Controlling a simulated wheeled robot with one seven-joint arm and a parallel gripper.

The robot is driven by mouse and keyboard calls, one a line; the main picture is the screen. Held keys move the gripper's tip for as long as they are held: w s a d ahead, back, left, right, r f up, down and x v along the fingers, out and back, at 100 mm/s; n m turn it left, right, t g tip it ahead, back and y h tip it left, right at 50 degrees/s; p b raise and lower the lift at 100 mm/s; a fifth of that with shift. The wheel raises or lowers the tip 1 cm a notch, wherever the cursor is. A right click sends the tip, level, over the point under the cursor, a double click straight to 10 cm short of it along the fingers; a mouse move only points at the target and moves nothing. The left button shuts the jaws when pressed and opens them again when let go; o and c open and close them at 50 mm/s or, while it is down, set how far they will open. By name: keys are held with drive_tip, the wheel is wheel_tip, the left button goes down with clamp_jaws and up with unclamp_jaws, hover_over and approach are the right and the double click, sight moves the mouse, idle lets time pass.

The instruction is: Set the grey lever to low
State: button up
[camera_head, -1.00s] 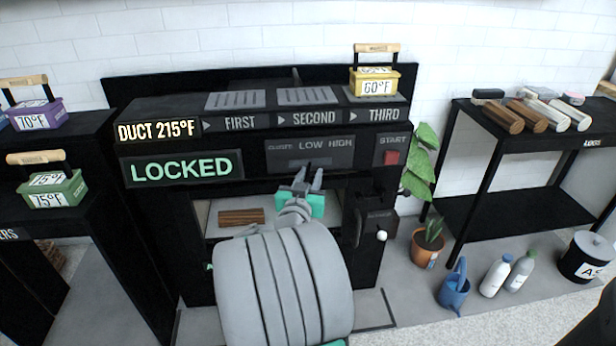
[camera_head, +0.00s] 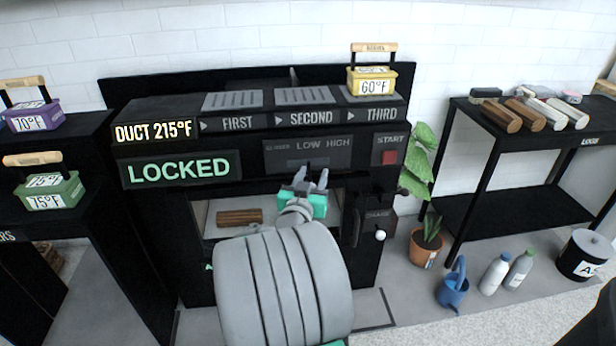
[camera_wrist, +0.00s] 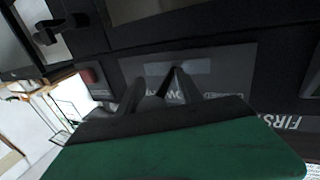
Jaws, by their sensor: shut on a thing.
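My gripper (camera_head: 315,173) reaches up to the panel just below this slot. In the wrist view the panel (camera_wrist: 228,78) appears upside down, and my fingers (camera_wrist: 170,76) converge at the slot (camera_wrist: 198,66).
A red START button (camera_head: 390,157) sits right of the panel. A green LOCKED display (camera_head: 180,170) is at left. A crank with a white knob (camera_head: 380,235) juts out at lower right. A yellow 60°F box (camera_head: 371,82) stands on top. A wooden block (camera_head: 240,216) lies in the opening below.

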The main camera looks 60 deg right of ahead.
drive_tip(key=shift+o, duration=1.3)
drive_tip(key=shift+w+a, duration=0.2)
drive_tip(key=shift+w, duration=0.15)
drive_tip(key=shift+a, duration=0.15)
drive_tip(key=s+a+b, duration=0.1)
drive_tip(key=s+a, duration=0.4)
drive_tip(key=a, duration=0.2)
drive_tip(key=shift+s, duration=0.2)
